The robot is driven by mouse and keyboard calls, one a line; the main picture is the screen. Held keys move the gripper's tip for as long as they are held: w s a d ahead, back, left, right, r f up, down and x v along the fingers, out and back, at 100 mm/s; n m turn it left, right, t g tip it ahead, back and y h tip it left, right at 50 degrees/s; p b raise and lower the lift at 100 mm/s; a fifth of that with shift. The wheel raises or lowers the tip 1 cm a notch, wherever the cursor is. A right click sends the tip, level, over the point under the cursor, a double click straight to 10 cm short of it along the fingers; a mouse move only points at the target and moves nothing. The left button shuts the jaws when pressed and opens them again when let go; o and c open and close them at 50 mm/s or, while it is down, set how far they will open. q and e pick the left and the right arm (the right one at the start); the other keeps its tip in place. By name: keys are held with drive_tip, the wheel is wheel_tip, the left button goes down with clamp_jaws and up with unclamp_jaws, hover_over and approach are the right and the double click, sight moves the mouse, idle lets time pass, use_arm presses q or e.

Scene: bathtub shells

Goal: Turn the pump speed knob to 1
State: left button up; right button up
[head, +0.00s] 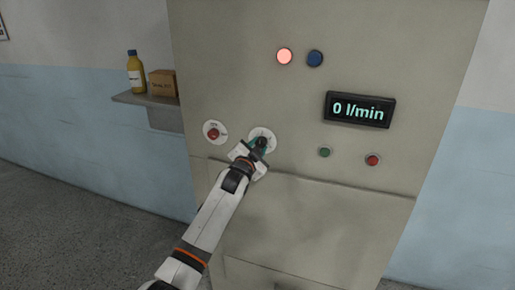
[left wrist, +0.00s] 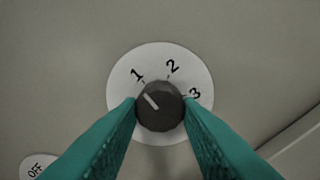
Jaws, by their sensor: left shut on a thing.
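The pump speed knob (left wrist: 160,112) is dark and round, on a white dial (left wrist: 192,70) marked 1, 2 and 3. Its white pointer line is at the knob's upper left and slants up and left, on the side of the 1 but aimed a little below that number. My left gripper (head: 260,147) is at the dial on the panel. Its teal fingers are shut on the knob, one on each side, in the left wrist view. The fingers partly hide the dial's lower edges. My right gripper is not in view.
The display (head: 360,110) reads 0 l/min. Green (head: 325,152) and red (head: 373,160) buttons sit below it. The red lamp (head: 284,56) looks lit.

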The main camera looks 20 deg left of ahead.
use_arm(q)
drive_tip(key=shift+f+n, duration=0.15)
drive_tip(key=shift+n, duration=0.15)
idle(0.4)
drive_tip(key=o, duration=1)
drive_tip(key=shift+s, duration=0.1)
drive_tip(key=s+b, duration=0.1)
drive_tip(key=s, duration=0.5)
drive_tip(key=s+b, duration=0.2)
drive_tip(key=s, duration=0.3)
drive_tip(key=shift+s+a, duration=0.2)
drive_tip(key=shift+s, duration=0.2)
